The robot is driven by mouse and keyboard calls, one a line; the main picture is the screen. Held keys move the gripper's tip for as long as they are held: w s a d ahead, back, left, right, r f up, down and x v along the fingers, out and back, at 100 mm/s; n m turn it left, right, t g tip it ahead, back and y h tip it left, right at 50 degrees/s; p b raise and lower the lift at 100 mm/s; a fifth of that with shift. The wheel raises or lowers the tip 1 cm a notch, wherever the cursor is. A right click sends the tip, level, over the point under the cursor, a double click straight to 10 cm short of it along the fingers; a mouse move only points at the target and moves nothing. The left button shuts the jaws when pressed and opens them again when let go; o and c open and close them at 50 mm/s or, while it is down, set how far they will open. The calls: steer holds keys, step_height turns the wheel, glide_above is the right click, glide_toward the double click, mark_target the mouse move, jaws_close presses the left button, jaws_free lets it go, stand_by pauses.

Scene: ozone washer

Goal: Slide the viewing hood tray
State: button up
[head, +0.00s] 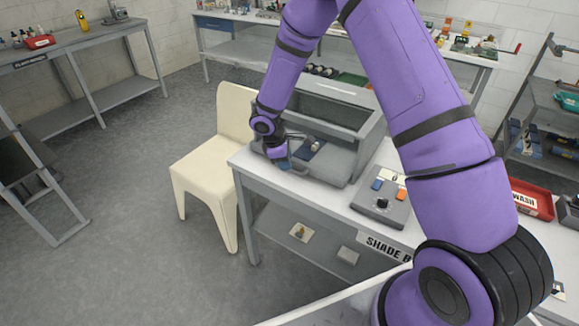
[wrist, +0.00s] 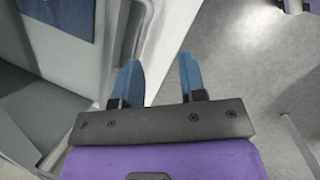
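The viewing hood (head: 352,112) is a grey open-fronted box on the white bench. Its grey tray (head: 304,158) lies low in the hood and carries a dark blue pad and a small pale round item. My gripper (head: 284,163) is at the left front end of the tray. In the wrist view my gripper (wrist: 158,72) has its two blue fingers apart, with bench edge and floor showing between them. A grey bar (wrist: 136,25), perhaps the tray's front or handle, runs down behind the left finger; I cannot tell if they touch. A blue pad (wrist: 62,18) shows at upper left.
A cream chair (head: 205,150) stands close to the left of the bench (head: 245,160). A grey control box (head: 382,205) with coloured buttons sits right of the hood. A red bin (head: 532,200) is farther right.

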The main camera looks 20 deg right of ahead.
step_height(320, 180, up, 4)
steer(key=w+d+m+t+y, duration=0.1)
steer(key=w+m+y, duration=0.1)
steer(key=m, duration=0.4)
steer(key=f, duration=0.3)
steer(key=w+d+f, duration=0.1)
steer(key=f, duration=0.6)
steer(key=shift+w+d+f, duration=0.25)
steer(key=shift+d+f, duration=0.05)
steer(key=shift+d, duration=0.1)
steer(key=shift+c, duration=0.5)
jaws_close()
